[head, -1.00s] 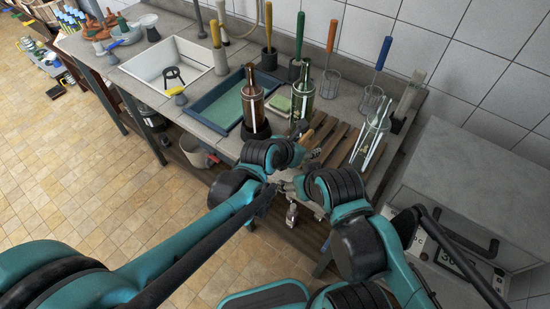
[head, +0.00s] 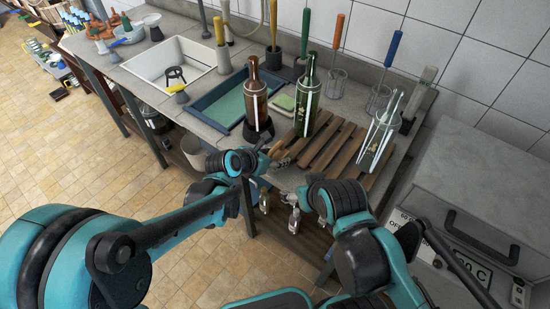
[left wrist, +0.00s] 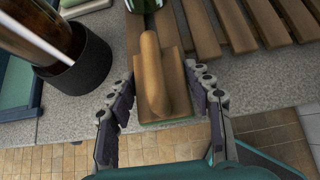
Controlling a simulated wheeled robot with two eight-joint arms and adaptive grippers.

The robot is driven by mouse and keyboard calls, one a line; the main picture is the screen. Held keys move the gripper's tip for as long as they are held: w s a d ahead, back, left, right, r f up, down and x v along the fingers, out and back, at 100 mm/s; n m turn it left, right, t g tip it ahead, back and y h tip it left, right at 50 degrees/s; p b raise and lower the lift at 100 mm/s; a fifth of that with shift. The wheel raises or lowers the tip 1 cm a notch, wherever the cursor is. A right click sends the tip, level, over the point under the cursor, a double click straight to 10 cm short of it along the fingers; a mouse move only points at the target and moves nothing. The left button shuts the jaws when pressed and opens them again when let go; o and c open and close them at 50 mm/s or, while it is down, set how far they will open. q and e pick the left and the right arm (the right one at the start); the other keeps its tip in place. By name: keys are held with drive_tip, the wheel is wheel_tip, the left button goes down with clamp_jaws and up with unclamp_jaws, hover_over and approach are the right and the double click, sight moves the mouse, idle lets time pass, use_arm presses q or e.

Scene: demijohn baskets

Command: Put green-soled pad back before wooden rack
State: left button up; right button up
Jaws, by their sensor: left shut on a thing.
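In the head view my left gripper (head: 281,158) is at the counter front, left of the slatted wooden rack (head: 330,148), and mostly hides the pad. I cannot tell whether the pad touches the counter. My right gripper (head: 288,195) is lower, before the counter front; its fingers are unclear.
A brown bottle (head: 256,95) stands in a dark round base (left wrist: 75,65) just left of the pad. A green bottle (head: 307,95) and a tilted clear bottle (head: 378,138) are at the rack. A blue tray (head: 215,98) and white sink (head: 165,62) lie left.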

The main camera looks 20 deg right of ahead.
use_arm(q)
drive_tip(key=shift+f+b, duration=0.55)
drive_tip(key=shift+b, duration=0.05)
drive_tip(key=o, duration=1.3)
drive_tip(key=shift+r, duration=0.15)
drive_tip(key=shift+r+p, duration=0.35)
drive_tip(key=shift+p, duration=0.1)
drive_tip(key=p+v, duration=0.4)
drive_tip(key=v, duration=0.7)
drive_tip(key=s+a+r+m+y, duration=0.1)
drive_tip(key=s+a+m, duration=0.3)
drive_tip(key=a+m, duration=0.4)
drive_tip(key=s+a+r+m+y, duration=0.1)
drive_tip(key=s+a+m+y, duration=0.3)
drive_tip(key=a+m, duration=0.5)
drive_tip(key=s+a+r+m+t+y, duration=0.1)
drive_tip(key=s+a+m+y, duration=0.2)
drive_tip(key=a+m, duration=0.5)
drive_tip(key=shift+s+a+m, duration=0.3)
drive_tip(key=shift+s+a, duration=0.15)
drive_tip(key=shift+a, duration=0.1)
